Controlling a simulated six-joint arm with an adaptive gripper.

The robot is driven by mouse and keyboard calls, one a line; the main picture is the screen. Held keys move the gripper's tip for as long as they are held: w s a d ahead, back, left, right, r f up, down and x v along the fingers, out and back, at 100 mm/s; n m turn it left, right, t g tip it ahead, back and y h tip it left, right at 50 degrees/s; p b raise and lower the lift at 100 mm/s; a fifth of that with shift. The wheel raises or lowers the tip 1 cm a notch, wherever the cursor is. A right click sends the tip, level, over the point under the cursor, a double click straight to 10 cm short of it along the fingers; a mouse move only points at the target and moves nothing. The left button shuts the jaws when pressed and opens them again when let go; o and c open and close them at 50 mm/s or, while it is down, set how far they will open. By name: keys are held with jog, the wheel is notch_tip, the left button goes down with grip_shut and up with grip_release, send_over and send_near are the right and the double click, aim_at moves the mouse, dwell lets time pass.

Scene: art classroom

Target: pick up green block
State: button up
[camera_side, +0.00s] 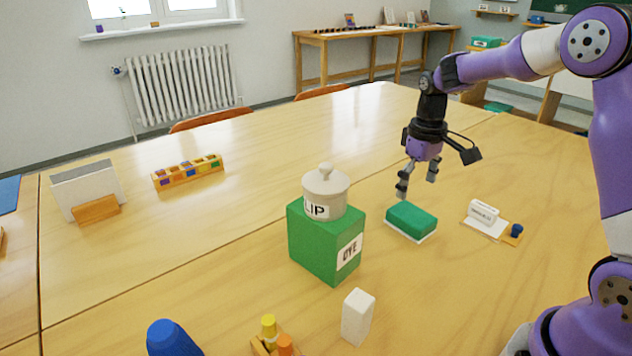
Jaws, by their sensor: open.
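A large green block (311,245) with a white label reading "DYE" stands on the table near the middle of the view. A pale lidded pot (326,186), its label partly reading "LIP", sits on top of it. A smaller, flat green block (411,218) with a white underside lies on the table to the right. My gripper (417,184) is open and empty, pointing down. It appears above and slightly beyond the flat green block, apart from it, and to the right of the lidded pot.
A white upright block (357,317), a blue rounded object (172,338) and a wooden holder with coloured pegs (270,335) stand in front. A white labelled item (483,213) lies right. A colour tray (188,172) and card holder (95,208) stand left. The table's back middle is clear.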

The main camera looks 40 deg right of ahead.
aim_at(412, 213)
notch_tip(412, 213, down, 8)
jog(key=shift+s+r, duration=0.15)
jog(key=shift+r, duration=0.1)
jog(key=c, duration=1.1)
